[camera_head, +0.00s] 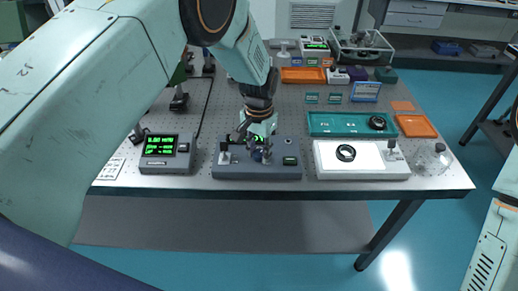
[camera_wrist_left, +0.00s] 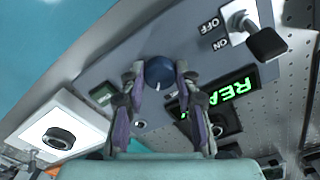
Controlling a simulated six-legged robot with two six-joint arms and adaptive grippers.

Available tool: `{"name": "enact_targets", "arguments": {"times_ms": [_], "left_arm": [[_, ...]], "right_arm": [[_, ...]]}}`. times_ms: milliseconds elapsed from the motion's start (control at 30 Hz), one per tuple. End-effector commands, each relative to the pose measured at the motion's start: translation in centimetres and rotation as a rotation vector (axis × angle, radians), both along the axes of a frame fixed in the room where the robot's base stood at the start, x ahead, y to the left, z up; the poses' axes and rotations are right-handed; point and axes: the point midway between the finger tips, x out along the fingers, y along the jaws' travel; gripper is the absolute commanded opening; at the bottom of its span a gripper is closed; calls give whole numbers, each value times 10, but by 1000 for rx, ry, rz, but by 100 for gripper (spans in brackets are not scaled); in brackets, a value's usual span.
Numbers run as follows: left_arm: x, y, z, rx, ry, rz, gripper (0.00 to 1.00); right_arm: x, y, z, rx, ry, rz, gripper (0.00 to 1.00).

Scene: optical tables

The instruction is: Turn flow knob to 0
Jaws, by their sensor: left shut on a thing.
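The flow knob, a dark blue round knob (camera_wrist_left: 159,70), sits on a grey control panel (camera_wrist_left: 117,66). In the left wrist view my left gripper (camera_wrist_left: 160,78) has its two purple-grey fingers on either side of the knob, shut on it. In the head view my left gripper (camera_head: 262,150) reaches down over the same grey panel (camera_head: 230,171) and hides much of its middle. A small light mark shows on the knob's near side. I cannot read any scale figures around it. My right gripper is not in view.
The panel carries an ON/OFF lever switch (camera_wrist_left: 262,38) and a green-lit display (camera_wrist_left: 232,91). To the left stands a dark meter (camera_head: 167,152). To the right are a white plate (camera_head: 335,170) with a black ring and a teal tray (camera_head: 335,131).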

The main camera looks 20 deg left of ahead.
Motion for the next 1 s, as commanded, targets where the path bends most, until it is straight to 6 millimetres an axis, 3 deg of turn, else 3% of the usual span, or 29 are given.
{"name": "enact_targets", "arguments": {"times_ms": [600,1000], "left_arm": [[4,0,4,-1,-10,549,0],[4,0,4,-2,-10,739,0]], "right_arm": [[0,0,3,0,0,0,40],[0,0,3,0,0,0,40]]}}
